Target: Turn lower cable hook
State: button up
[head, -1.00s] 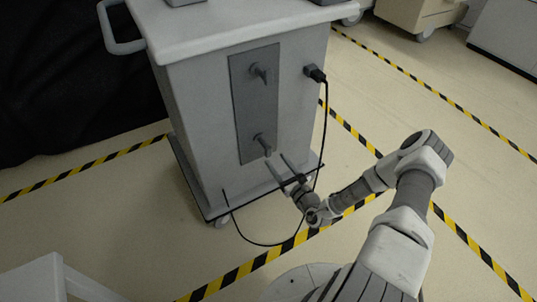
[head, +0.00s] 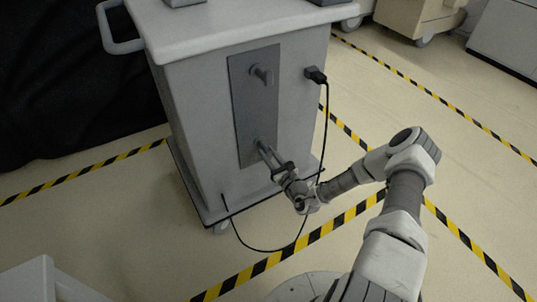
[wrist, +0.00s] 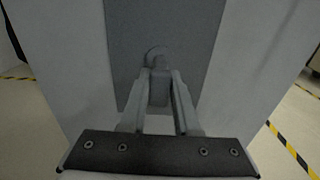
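The lower cable hook (wrist: 158,88) is a grey peg on the dark panel of the cart. In the wrist view it sits between my two fingers, and its round base shows just beyond the tips. My gripper (head: 263,148) is at the lower hook in the head view and mostly hides it; it also shows in the wrist view (wrist: 160,80). The fingers look closed against both sides of the hook. The upper cable hook (head: 262,75) stands free higher on the same panel (head: 256,110).
The grey cart (head: 205,100) stands on a dark base. A black plug (head: 315,75) sits right of the panel, and its cable (head: 322,130) hangs down behind my wrist and loops near the floor. Yellow-black tape (head: 335,222) marks the floor. Other carts stand behind at right.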

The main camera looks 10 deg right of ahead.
grip_shut()
